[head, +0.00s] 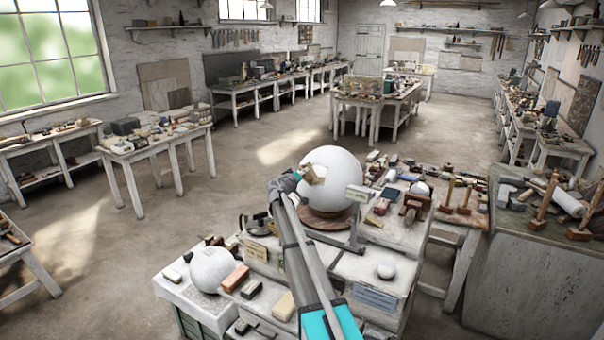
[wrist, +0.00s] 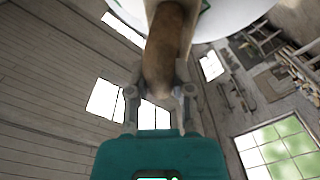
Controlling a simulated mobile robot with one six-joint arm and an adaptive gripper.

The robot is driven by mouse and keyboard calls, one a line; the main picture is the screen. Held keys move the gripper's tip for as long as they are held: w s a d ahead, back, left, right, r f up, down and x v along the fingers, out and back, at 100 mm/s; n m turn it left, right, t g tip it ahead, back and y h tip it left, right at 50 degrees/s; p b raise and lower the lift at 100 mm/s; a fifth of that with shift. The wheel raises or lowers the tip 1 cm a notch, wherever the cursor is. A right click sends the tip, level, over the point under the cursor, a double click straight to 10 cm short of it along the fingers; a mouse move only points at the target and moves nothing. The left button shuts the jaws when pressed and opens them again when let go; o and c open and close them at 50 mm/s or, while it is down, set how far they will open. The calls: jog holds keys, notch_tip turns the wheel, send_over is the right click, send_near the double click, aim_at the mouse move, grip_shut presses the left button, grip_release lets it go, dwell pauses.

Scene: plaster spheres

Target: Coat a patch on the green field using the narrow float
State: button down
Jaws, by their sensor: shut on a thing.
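A large white plaster sphere (head: 338,172) stands on a round brown base (head: 330,218) on the bench. My gripper (head: 298,178) is at the sphere's left side, shut on a wooden-handled float (head: 313,175). In the wrist view, my gripper (wrist: 163,90) has its fingers around the brown handle of the float (wrist: 168,52). The float's pale head points toward the sphere (wrist: 232,14); I cannot tell whether it touches. A small bit of green line shows on the sphere beside the float (wrist: 206,5). The rest of the green field is hidden from these views.
A smaller white sphere (head: 212,268) and several blocks lie at the bench's front left. Tools crowd the bench right of the large sphere. Open floor (head: 250,150) lies behind and left.

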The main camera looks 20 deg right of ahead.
jog(key=shift+s+a+f, duration=0.15)
jog(key=shift+s, duration=0.25)
jog(key=shift+s+a+f, duration=0.1)
jog(key=shift+s+a, duration=0.05)
jog(key=shift+s, duration=0.2)
jog(key=shift+s+a+r+p, duration=0.2)
jog(key=shift+s+a+r, duration=0.1)
jog(key=shift+a, duration=0.2)
jog(key=shift+s+a+r+p, duration=0.2)
jog(key=shift+s+a+r, duration=0.1)
jog(key=shift+a, duration=0.2)
jog(key=shift+s+a+r+p, duration=0.45)
jog(key=shift+s+a, duration=0.05)
jog(key=shift+a, duration=0.25)
jog(key=shift+s+a+r+p, duration=0.45)
jog(key=shift+a, duration=0.3)
jog(key=shift+f, duration=0.1)
